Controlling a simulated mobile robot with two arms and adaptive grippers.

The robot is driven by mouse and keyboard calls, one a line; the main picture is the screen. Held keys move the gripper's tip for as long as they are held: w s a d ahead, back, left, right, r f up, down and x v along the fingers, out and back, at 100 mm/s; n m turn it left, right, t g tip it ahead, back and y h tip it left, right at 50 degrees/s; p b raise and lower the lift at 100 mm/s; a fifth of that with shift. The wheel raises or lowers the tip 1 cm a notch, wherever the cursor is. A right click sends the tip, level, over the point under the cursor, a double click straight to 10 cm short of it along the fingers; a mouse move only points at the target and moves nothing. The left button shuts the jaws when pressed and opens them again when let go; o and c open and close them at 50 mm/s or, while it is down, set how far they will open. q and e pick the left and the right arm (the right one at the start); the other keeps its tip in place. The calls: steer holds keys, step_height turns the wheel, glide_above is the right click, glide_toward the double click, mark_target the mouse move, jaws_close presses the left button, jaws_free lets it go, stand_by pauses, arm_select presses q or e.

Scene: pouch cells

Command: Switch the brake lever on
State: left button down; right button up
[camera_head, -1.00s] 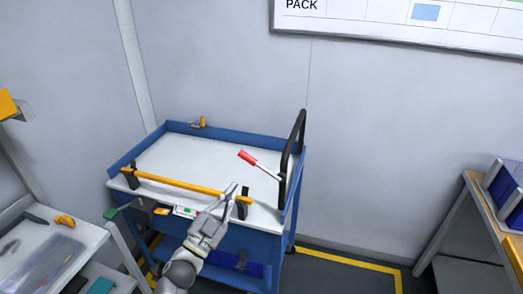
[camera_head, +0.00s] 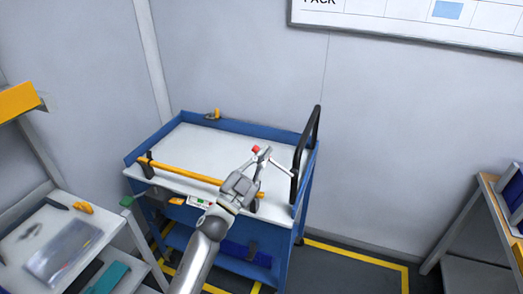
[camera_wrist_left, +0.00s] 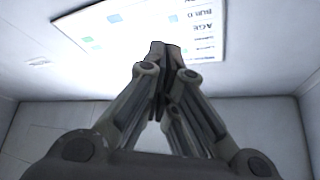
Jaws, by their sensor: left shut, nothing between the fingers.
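The brake lever has a red grip (camera_head: 256,149) and a pale rod, and it stands at the right end of the blue cart, beside the black push handle (camera_head: 306,150). My left gripper (camera_head: 262,158) is shut and empty, with its fingertips in front of the lever. I cannot tell whether the fingers touch the lever. In the left wrist view the closed fingers (camera_wrist_left: 166,55) point at the wall, and no lever shows there. My right gripper is not in view.
The cart's white top (camera_head: 215,150) is bare. A yellow bar (camera_head: 185,172) runs along its near edge. A side bench (camera_head: 75,240) with small parts stands at left, and a table (camera_head: 480,215) at right. Yellow floor tape (camera_head: 360,255) edges the cart's place.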

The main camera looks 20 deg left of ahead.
arm_select(q)
steer(key=w+f, duration=0.1)
steer(key=w+a+f, duration=0.1)
steer(key=w, duration=0.1)
steer(key=shift+a+f, duration=0.15)
steer(key=shift+f, duration=0.05)
stand_by(0.4)
